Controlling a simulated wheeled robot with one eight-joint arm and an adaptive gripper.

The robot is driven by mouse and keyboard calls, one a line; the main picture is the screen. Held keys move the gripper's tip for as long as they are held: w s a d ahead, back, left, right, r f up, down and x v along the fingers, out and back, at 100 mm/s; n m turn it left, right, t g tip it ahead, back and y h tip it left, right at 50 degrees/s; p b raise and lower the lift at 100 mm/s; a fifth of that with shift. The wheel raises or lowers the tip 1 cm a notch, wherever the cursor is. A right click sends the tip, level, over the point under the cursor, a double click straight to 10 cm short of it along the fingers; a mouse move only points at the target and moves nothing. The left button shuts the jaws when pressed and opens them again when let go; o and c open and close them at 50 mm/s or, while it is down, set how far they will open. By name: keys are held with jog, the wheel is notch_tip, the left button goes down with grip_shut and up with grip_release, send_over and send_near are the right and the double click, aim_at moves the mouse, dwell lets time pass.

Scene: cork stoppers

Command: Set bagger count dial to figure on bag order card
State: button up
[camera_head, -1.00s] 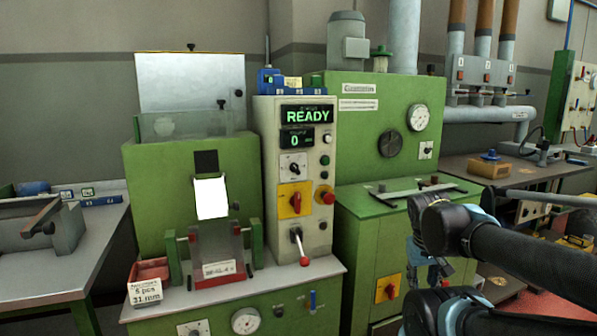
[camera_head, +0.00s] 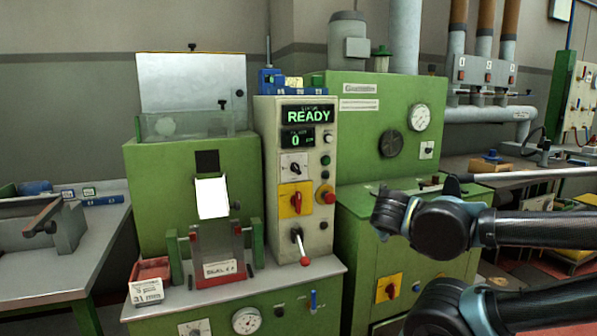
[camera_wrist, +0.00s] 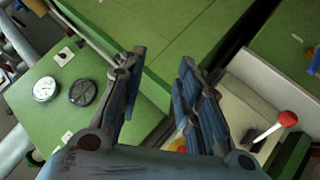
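The bagger's pale control panel (camera_head: 316,230) carries a black knob on a white dial plate (camera_head: 294,164); the scale marks are too small to read. The display above it (camera_head: 307,115) shows READY and a 0 below. A small card (camera_head: 147,290) stands at the front left of the bagger; its lower line reads 31 mm, and its upper line is blurred now but reads 5 pcs in the earlier frame. My gripper (camera_wrist: 160,66) is open and empty in the wrist view, apart from the panel.
A red-yellow switch (camera_head: 295,200), a red button (camera_head: 326,194) and a red-ball lever (camera_head: 304,260) sit below the dial; the lever also shows in the wrist view (camera_wrist: 288,118). The green cabinet (camera_head: 368,230) stands beside the panel.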

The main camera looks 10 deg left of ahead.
jog(key=s+a+r+n+t+y, duration=0.1)
jog(key=a+r+n+t+y, duration=0.25)
jog(key=a+r, duration=0.45)
jog(key=n+t+y, duration=0.1)
jog(key=n+y, duration=0.2)
jog(key=y, duration=0.5)
send_near(297, 168)
jog(key=shift+m+h, duration=0.25)
jog(key=shift+x, duration=4.7)
jog(key=shift+a+r, duration=0.1)
jog(key=c, duration=0.7)
